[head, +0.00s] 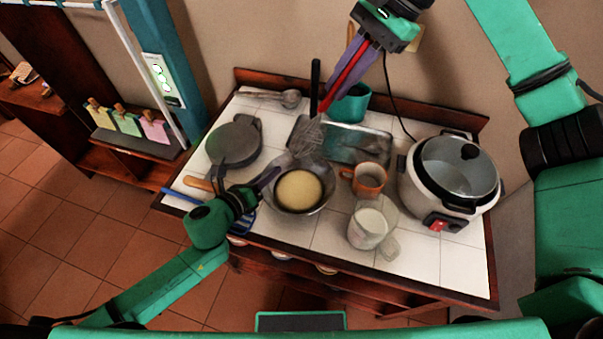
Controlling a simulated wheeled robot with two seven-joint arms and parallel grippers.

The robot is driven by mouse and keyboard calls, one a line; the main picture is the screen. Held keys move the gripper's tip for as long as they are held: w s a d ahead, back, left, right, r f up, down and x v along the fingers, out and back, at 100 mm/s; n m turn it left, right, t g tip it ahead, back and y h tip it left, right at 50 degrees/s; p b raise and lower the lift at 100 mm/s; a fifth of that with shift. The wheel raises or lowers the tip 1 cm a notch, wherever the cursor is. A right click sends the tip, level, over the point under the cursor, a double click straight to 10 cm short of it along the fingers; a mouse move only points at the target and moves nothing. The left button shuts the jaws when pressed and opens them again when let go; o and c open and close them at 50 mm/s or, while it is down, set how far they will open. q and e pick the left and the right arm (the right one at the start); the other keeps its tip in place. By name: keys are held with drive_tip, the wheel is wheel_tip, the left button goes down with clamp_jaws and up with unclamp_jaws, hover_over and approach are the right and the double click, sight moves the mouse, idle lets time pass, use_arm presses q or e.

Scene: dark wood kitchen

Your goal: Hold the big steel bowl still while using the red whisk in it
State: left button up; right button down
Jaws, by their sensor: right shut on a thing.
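The big steel bowl (325,177) stands near the front middle of the tiled counter, with pale yellow batter (298,190) in it. My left gripper (268,178) is at the bowl's left rim. Its fingertips are small and partly hidden, so I cannot tell if they grip the rim. My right gripper (342,82) is above the back of the counter, shut on the red handle of the whisk (308,138). The whisk tilts down to the left. Its wire head shows at the bowl's back rim; I cannot tell if it touches the bowl.
An orange-brown mug (369,180) and a glass jug (368,228) stand right of the bowl. A rice cooker (440,195) fills the counter's right side. A dark lidded pan (234,144) is at left. A glass tray (370,150) and teal cup (350,104) lie behind.

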use_arm(q)
drive_tip(key=o, duration=0.3)
drive_tip(key=shift+w, duration=0.1)
drive_tip(key=v, duration=1.2)
drive_tip(key=shift+d, duration=0.1)
